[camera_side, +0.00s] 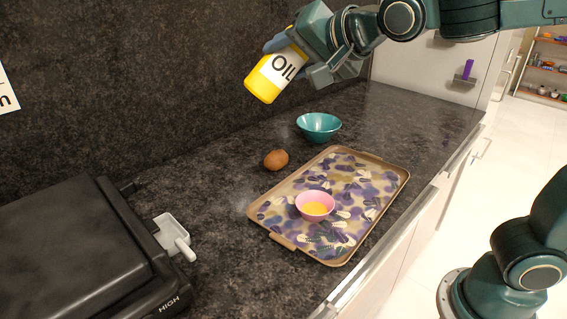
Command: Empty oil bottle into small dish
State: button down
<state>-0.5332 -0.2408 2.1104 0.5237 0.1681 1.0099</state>
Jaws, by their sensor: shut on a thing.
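A yellow oil bottle (262,86) with a white "OIL" label is tilted in the air, its lower-left end angled down. My gripper (300,58) is shut on the bottle, high above the counter. The bottle is above and to the left of the dish in the picture. No stream shows between them. The far side of the bottle is hidden by my gripper.
A teal bowl (319,127) stands behind the tray, and a brown egg (276,159) lies left of it. The counter's front edge runs along the right.

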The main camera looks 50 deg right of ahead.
jog(key=shift+w+a+f+m+t, duration=0.1)
jog(key=shift+a+f+m+t, duration=0.2)
jog(key=shift+m, duration=0.1)
jog(key=shift+y, duration=0.3)
dwell(0.4)
jog(key=shift+w+a+f+m+t+y, duration=0.1)
jog(key=shift+a+f+m+t+y, duration=0.05)
jog(key=shift+f+m+t+y, duration=0.2)
dwell(0.4)
jog(key=shift+w+a+f+m+t, duration=0.1)
jog(key=shift+a+f+m+t, duration=0.2)
jog(key=shift+m, duration=0.25)
jog(key=shift+d+r, duration=0.1)
jog(key=shift+f+m+t+y, duration=0.35)
jog(key=shift+m, duration=0.05)
